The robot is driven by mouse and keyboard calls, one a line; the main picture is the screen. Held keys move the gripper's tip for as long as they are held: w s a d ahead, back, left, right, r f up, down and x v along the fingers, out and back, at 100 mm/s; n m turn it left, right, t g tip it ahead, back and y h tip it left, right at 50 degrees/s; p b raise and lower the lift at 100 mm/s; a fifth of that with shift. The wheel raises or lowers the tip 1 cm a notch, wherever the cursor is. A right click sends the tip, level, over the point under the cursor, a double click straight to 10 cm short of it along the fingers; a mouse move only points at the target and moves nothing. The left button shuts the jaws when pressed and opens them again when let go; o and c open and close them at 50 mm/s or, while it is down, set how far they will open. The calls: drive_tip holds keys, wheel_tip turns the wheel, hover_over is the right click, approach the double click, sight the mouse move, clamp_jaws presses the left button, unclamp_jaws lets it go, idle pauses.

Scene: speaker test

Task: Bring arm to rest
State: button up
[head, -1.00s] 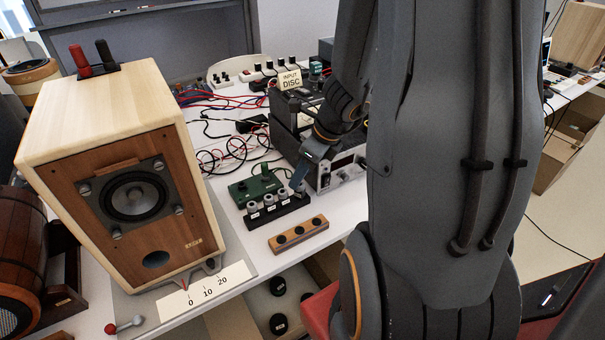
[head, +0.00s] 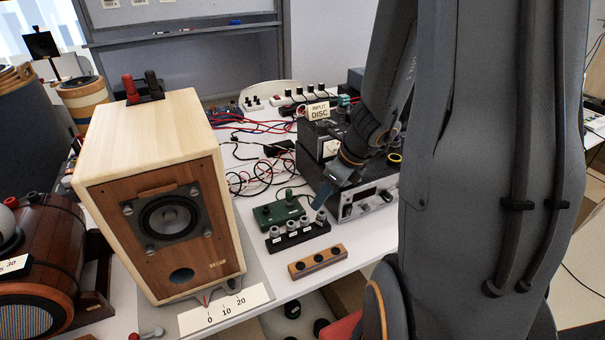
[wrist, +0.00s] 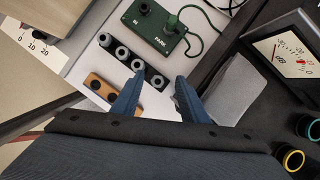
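My dark grey arm fills the right part of the head view and reaches forward over the bench. My gripper (head: 321,194) hangs above the right end of a black strip of grey-capped plugs (head: 298,233). In the wrist view, the two blue fingers of my gripper (wrist: 159,78) stand apart with nothing between them. Beyond the fingertips, the wrist view shows the black strip (wrist: 118,57) and a green box (wrist: 158,28) marked "IN" and "PARK". The green box also shows in the head view (head: 277,213), left of my gripper.
A wooden speaker (head: 205,247) stands left on the white bench. A wooden block with dark holes (head: 318,262) lies at the front edge. A stacked instrument (head: 366,202) stands close beside my gripper on the right. Cables (head: 255,172) lie behind the green box.

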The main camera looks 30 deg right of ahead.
drive_tip(key=s+a+r+n+g+h, duration=0.1)
drive_tip(key=s+a+n, duration=0.3)
drive_tip(key=n, duration=1.1)
drive_tip(key=s+a+r+n+g+h, duration=0.1)
drive_tip(key=s+a+r+n, duration=0.3)
drive_tip(key=a+n, duration=0.4)
drive_tip(key=n+g, duration=0.1)
drive_tip(key=n, duration=0.6)
drive_tip(key=shift+s+a+r, duration=0.15)
drive_tip(key=shift+s+r, duration=0.05)
drive_tip(key=shift+s, duration=0.15)
